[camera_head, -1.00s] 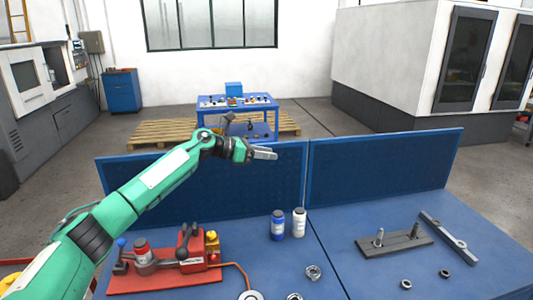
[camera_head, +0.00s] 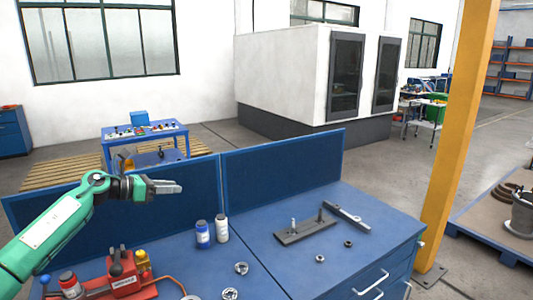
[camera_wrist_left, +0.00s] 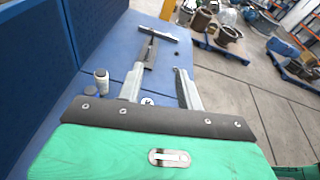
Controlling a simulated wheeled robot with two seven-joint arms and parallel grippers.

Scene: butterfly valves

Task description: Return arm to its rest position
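My left arm, green, comes in from the left in the head view. Its left gripper (camera_head: 168,187) is raised in front of the blue back panel, to the left of and above the bottles. In the left wrist view the left gripper (camera_wrist_left: 158,82) has its two grey fingers wide apart, with nothing between them held. My right arm and gripper are not in view.
The blue workbench (camera_head: 345,235) carries a red fixture (camera_head: 124,280), a blue bottle (camera_head: 203,235), a white bottle (camera_head: 222,229), a grey plate with pins (camera_head: 305,231), a metal bar (camera_head: 347,217) and several rings. A yellow column (camera_head: 459,130) stands right of the bench.

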